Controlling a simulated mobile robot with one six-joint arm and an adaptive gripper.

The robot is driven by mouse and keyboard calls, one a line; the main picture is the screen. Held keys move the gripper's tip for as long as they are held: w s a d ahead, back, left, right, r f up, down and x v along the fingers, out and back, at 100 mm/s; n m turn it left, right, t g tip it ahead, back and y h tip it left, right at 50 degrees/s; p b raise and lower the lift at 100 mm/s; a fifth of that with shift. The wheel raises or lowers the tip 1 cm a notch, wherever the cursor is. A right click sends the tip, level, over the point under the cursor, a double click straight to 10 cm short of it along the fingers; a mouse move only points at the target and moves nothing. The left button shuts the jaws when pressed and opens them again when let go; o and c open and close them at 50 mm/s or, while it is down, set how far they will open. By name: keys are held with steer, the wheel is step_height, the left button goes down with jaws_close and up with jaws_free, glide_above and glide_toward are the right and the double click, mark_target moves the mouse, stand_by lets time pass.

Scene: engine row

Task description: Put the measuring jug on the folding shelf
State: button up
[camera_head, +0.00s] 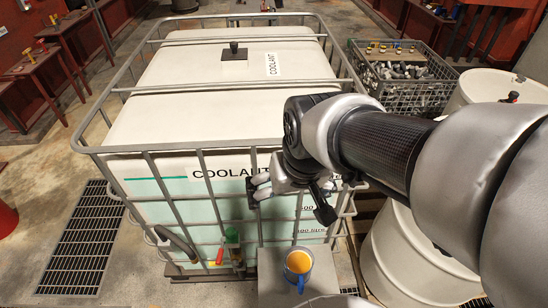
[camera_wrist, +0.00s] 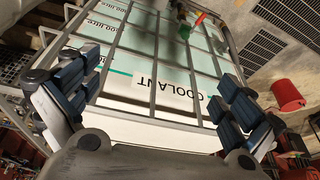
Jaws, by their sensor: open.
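The measuring jug (camera_head: 298,265), blue with yellow-orange showing inside, stands upright on a flat pale grey surface (camera_head: 272,290) at the bottom centre of the head view. I cannot tell if this surface is the folding shelf. My gripper (camera_head: 288,200) is in front of the coolant tank's cage, above and apart from the jug. In the wrist view, my gripper (camera_wrist: 158,95) is open, with its two fingers wide apart and nothing between them. The jug does not show in the wrist view.
The caged coolant tank (camera_head: 215,95) fills the middle, with a green valve (camera_head: 232,236) low on its front. White drums (camera_head: 410,250) and a wire crate (camera_head: 400,90) stand right. A floor grate (camera_head: 80,240) lies left. A red bucket (camera_wrist: 287,95) shows in the wrist view.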

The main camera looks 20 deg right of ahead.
steer(key=s+a+r+n+t, duration=0.1)
steer(key=s+r, duration=0.3)
steer(key=s, duration=0.5)
steer(key=shift+s+a+n, duration=0.15)
steer(key=shift+n, duration=0.15)
steer(key=shift+f, duration=0.15)
